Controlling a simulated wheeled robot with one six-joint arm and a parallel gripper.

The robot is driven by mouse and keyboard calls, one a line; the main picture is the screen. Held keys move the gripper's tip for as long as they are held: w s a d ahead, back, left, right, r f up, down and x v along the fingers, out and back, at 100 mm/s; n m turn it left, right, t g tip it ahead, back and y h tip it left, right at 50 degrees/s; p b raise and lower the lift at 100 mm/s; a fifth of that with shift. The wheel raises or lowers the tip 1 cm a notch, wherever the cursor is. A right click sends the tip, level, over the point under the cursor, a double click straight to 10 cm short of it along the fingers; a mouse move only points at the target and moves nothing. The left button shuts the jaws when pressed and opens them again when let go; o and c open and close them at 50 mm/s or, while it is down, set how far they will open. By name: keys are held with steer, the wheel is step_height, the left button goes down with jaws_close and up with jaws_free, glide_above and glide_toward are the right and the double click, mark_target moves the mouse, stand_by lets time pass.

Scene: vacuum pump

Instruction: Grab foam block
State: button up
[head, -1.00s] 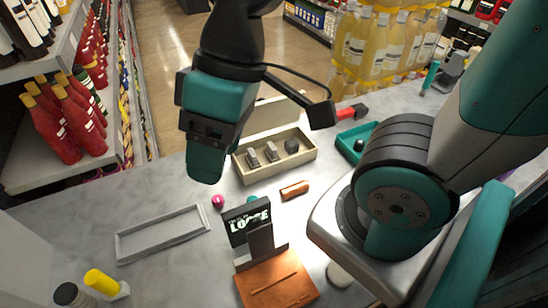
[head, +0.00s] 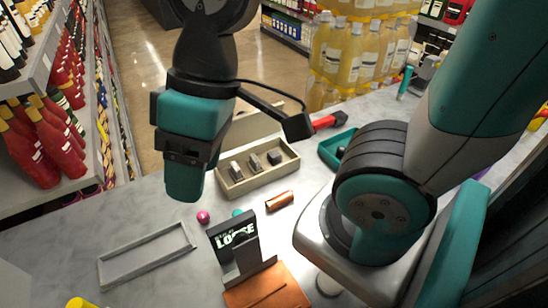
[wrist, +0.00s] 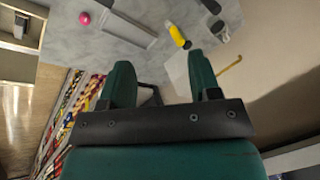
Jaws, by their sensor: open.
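No block is plainly recognisable as foam. Small grey blocks sit in an open beige box (head: 236,186) in the middle of the head view; the darkest block (head: 274,157) is at its right end, and I cannot tell whether any is foam. My gripper (head: 183,188) hangs left of the box, above the counter, in the head view. In the wrist view my gripper (wrist: 160,78) shows two teal fingers apart with nothing between them.
A grey tray (head: 146,254) lies on the marble counter at the left. A pink ball (head: 203,217), a copper cylinder (head: 279,201), a sign stand (head: 233,243) and a teal tray (head: 330,153) stand around. Bottle shelves (head: 35,150) border the left. A yellow-capped item (wrist: 178,36) shows in the wrist view.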

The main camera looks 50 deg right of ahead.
steer(key=shift+o, duration=0.8)
steer(key=m+t+h+p, duration=0.15)
steer(key=m+h, duration=0.35)
steer(key=m, duration=0.6)
glide_above(275, 153)
steer(key=a, duration=0.1)
steer(key=f, duration=2.5)
steer(key=shift+s+f+p, duration=0.1)
steer(key=shift+s+p, duration=0.2)
steer(key=shift+p, duration=0.05)
steer(key=shift+w+d+f+p, duration=0.15)
steer(key=shift+f+p, duration=0.2)
steer(key=shift+f, duration=0.7)
steer(key=shift+w+d+f+p, duration=0.15)
steer(key=shift+f+p, duration=0.2)
steer(key=shift+f, duration=0.65)
steer(key=shift+w+d+f+p, duration=0.15)
steer(key=shift+f+p, duration=0.2)
steer(key=shift+f, duration=0.7)
steer(key=shift+s, duration=0.1)
steer(key=c, duration=1)
